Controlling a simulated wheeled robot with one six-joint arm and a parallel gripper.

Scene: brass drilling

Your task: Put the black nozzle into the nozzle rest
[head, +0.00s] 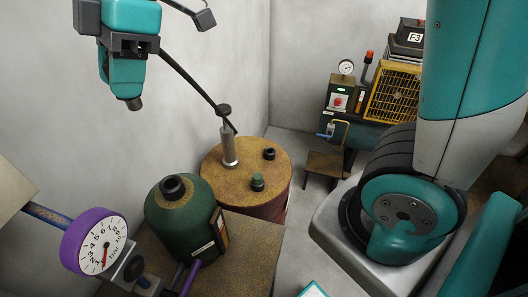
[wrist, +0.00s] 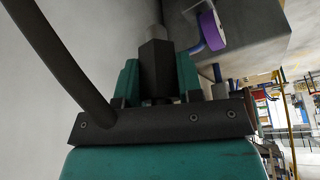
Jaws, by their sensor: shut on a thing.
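My gripper (head: 126,82) is high at the upper left of the head view, pointing down. It is shut on a dark nozzle (head: 133,103), whose lower end shows below the fingers. In the wrist view, the black six-sided body of the nozzle (wrist: 156,68) stands between the two teal fingers. A small black ring (head: 269,153), which may be the nozzle rest, sits on top of the brown drum (head: 222,163). A green-topped black piece (head: 258,182) stands nearer on the same drum. My gripper is well above and left of the drum.
A green bottle (head: 165,222) with a dark neck and a purple gauge (head: 93,242) stand in front, below my gripper. The wall is close at left.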

